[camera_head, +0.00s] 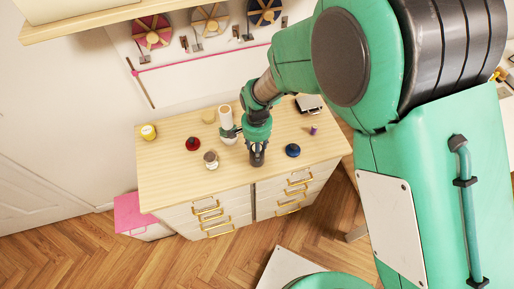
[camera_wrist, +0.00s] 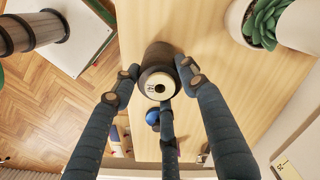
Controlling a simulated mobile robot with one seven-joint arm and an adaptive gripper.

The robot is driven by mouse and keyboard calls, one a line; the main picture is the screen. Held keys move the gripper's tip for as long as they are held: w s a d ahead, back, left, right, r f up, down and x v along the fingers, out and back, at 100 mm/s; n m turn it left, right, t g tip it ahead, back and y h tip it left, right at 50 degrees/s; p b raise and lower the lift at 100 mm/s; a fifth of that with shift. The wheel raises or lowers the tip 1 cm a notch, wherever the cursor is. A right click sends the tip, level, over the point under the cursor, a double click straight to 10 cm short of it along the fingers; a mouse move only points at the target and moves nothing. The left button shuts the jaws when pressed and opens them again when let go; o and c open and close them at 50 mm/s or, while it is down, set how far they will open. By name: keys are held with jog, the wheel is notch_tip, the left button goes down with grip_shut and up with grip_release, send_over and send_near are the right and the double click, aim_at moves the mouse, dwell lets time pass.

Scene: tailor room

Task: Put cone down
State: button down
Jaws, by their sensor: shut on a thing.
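The cone (camera_wrist: 155,58) is a dark brown thread cone with a pale round end facing the wrist camera. My gripper (camera_wrist: 158,82) has its dark fingers closed around it from several sides. In the head view my gripper (camera_head: 257,148) is low over the front middle of the wooden dresser top (camera_head: 170,175). The cone is hard to tell from the dark fingers there. Its base is hidden, so I cannot tell whether it touches the wood.
A potted succulent (camera_wrist: 262,22) and a white roll (camera_head: 225,116) stand close by. A blue round item (camera_head: 292,150) lies to the right, a small metal-topped jar (camera_head: 211,158) and red item (camera_head: 193,143) to the left. The front left top is clear.

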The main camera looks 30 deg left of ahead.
jog(key=shift+f, duration=0.15)
jog(key=c, duration=1)
grip_release()
notch_tip(320, 180, up, 12)
jog(key=shift+r+p, duration=0.2)
jog(key=shift+p, duration=0.2)
